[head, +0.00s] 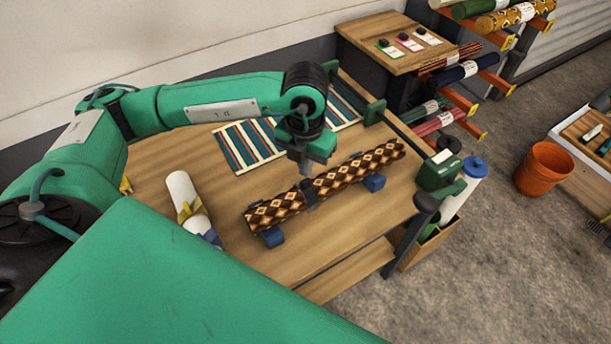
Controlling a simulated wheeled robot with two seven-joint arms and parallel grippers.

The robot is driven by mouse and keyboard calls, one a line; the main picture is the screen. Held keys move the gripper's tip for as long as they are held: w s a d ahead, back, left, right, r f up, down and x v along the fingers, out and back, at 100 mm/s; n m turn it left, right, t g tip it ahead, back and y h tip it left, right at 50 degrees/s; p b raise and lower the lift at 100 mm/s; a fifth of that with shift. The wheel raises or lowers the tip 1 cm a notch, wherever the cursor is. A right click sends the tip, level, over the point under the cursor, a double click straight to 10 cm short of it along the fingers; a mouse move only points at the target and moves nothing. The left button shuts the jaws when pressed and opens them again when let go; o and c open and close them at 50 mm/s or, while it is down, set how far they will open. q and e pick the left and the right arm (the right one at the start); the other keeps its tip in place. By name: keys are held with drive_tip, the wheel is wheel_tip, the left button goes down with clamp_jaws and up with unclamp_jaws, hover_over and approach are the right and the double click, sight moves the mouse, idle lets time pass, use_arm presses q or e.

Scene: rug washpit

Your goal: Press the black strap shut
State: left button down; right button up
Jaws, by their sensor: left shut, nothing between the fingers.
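A rolled rug (345,180) with a brown, cream and black diamond pattern lies across the wooden table, resting on blue supports. A black strap (311,194) goes around the middle of the roll; whether its end lies flat is too small to tell. My left gripper (305,172) is shut and empty, pointing down just above the roll at the strap. Its fingertips are very near or touching the strap; I cannot tell which. My right gripper is not in view.
The table (160,165) also holds a striped mat (245,146) behind the roll and a white roll with a yellow band (180,190) at left. A green box (437,172) is at the right edge. An orange bucket (543,168) stands on the floor.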

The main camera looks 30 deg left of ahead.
use_arm(q)
wheel_tip(320, 180, up, 6)
drive_tip(key=shift+f+p, duration=0.1)
drive_tip(key=shift+p, duration=1.15)
